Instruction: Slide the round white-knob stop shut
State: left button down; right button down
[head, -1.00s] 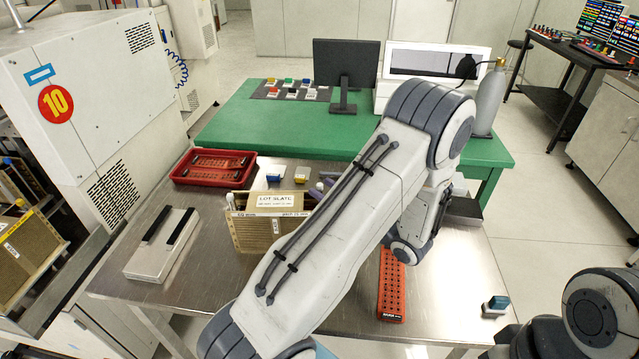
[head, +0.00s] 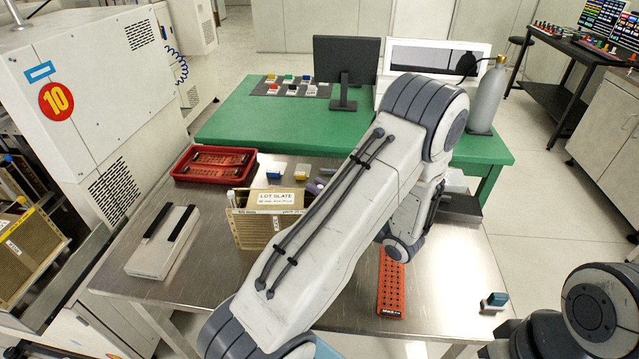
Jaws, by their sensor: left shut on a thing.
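A tan slotted magazine with a "LOT SLATE" label (head: 262,230) stands on the steel table, left of my left arm. A small white round knob (head: 231,197) shows at its upper left corner; whether this stop is open or shut is too small to tell. The magazine's right end is hidden behind my left arm. That arm reaches across the table and bends back down, with its dark wrist joints right of the magazine. The left jaws and anything between them are hidden behind the arm. Only part of my right arm shows at the lower right; its gripper is out of view.
A red tray (head: 214,151) lies behind the magazine, with small yellow and blue blocks beside it. A pale flat case (head: 150,258) lies left. A red perforated strip (head: 391,290) and a teal-topped block (head: 496,300) lie right. The table between case and magazine is clear.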

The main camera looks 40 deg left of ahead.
pick_arm(q)
jog(key=shift+s+d, duration=0.7)
jog(key=shift+s, duration=0.15)
jog(key=c, duration=0.8)
grip_release()
jog(key=shift+d, duration=0.1)
jog(key=d, duration=0.3)
jog(key=d+b, duration=0.1)
jog(key=d, duration=0.2)
jog(key=s+d, duration=0.1)
jog(key=d, duration=0.3)
jog(key=shift+d+b, duration=0.1)
jog(key=shift+b, duration=0.3)
